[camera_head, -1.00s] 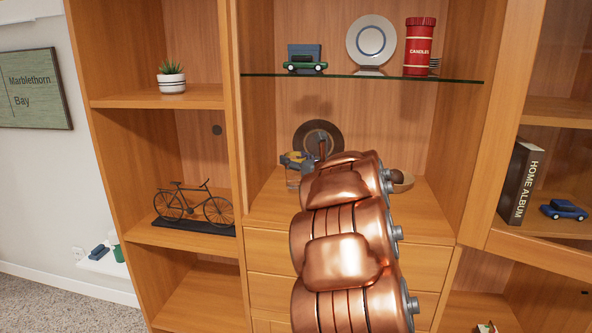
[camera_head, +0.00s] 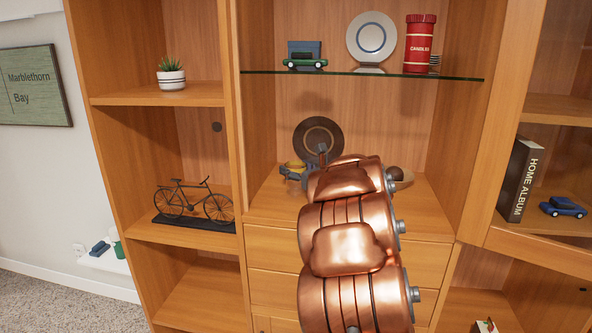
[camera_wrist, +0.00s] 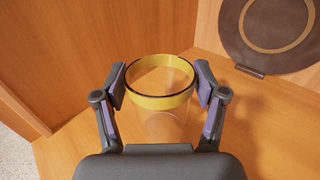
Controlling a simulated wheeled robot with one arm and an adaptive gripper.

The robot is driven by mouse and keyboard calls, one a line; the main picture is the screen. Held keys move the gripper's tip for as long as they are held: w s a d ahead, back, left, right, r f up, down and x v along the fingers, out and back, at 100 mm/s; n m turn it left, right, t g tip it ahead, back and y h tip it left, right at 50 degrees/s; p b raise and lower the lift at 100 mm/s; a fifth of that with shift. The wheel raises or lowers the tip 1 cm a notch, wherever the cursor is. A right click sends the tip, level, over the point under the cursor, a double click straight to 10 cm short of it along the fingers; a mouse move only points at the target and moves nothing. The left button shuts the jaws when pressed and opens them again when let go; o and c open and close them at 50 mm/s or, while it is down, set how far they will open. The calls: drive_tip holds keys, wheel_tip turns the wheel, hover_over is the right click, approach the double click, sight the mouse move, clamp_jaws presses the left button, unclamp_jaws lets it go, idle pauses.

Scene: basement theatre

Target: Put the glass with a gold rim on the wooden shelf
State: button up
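The clear glass with a gold rim (camera_wrist: 163,102) stands upright between the two finger pads of my gripper (camera_wrist: 160,86) in the wrist view. The pads meet the rim from left and right, so my gripper appears shut on it. In the head view the glass (camera_head: 294,187) shows partly, at the left of my copper-coloured arm, which hides much of the gripper. The wooden shelf (camera_head: 425,212) is the wide board under the glass shelf. The glass is over its left part; whether its base touches the wood is unclear.
A dark round plate (camera_head: 335,135) with a tan ring stands against the back panel behind the glass. A brown bowl-like thing (camera_head: 404,180) is partly hidden right of my arm. A glass shelf (camera_head: 390,76) is above.

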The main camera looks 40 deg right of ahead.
drive_tip(key=shift+o, duration=0.9)
drive_tip(key=shift+r+p, duration=0.2)
drive_tip(key=shift+p, duration=0.2)
drive_tip(key=s+b, duration=0.1)
drive_tip(key=s, duration=0.3)
drive_tip(key=s+a+b, duration=0.1)
drive_tip(key=s, duration=0.3)
drive_tip(key=s+a+b, duration=0.1)
drive_tip(key=s, duration=0.3)
drive_tip(key=shift+a+f+b, duration=0.1)
drive_tip(key=shift+b, duration=0.2)
drive_tip(key=shift+w, duration=0.15)
